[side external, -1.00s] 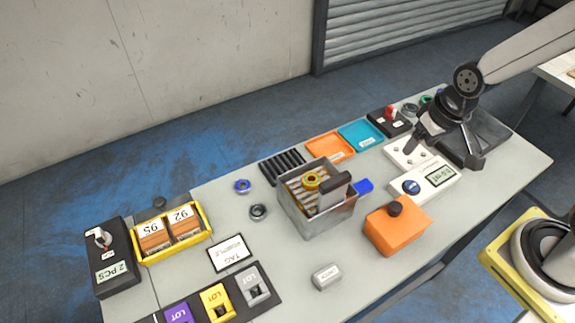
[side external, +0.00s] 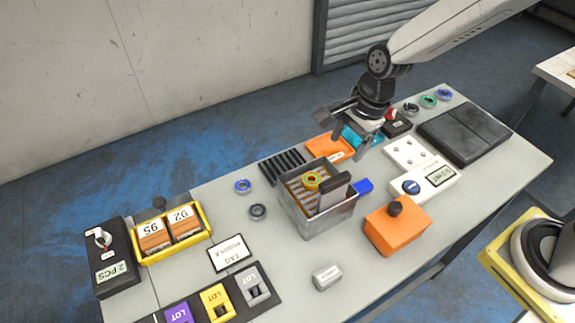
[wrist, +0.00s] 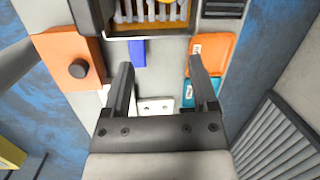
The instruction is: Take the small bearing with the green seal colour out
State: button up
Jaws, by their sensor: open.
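A small ring-shaped bearing with green and orange colouring (side external: 312,181) lies in the metal bin (side external: 318,222), on a slatted orange-brown insert. Another bearing with a green ring (side external: 428,101) lies at the back right of the table, between a grey one (side external: 411,108) and a blue one (side external: 444,96). My gripper (side external: 345,138) is open and empty, above the orange and teal trays behind the bin. In the wrist view my gripper (wrist: 161,65) has its fingers apart, and the bin's near edge (wrist: 150,34) shows at the top; the bearing in it is not clearly visible there.
An orange block with a black knob (side external: 397,232) stands right of the bin, and a blue piece (side external: 363,187) sits at the bin's right side. A black slotted rack (side external: 282,166) is behind it. A blue bearing (side external: 242,186) and a dark one (side external: 258,211) lie to its left.

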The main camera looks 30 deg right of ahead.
aim_at(312, 179)
jog(key=a+m, duration=0.2)
jog(key=w+a+m, duration=0.1)
jog(key=a, duration=0.1)
jog(key=shift+f+m+y, duration=0.15)
jog(key=shift+m+y, duration=0.25)
jog(key=shift+f, duration=0.1)
jog(key=shift+x, duration=1.15)
jog(key=shift+f, duration=0.15)
jog(key=shift+x, duration=2.5)
jog(key=shift+a, duration=0.1)
grip_shut()
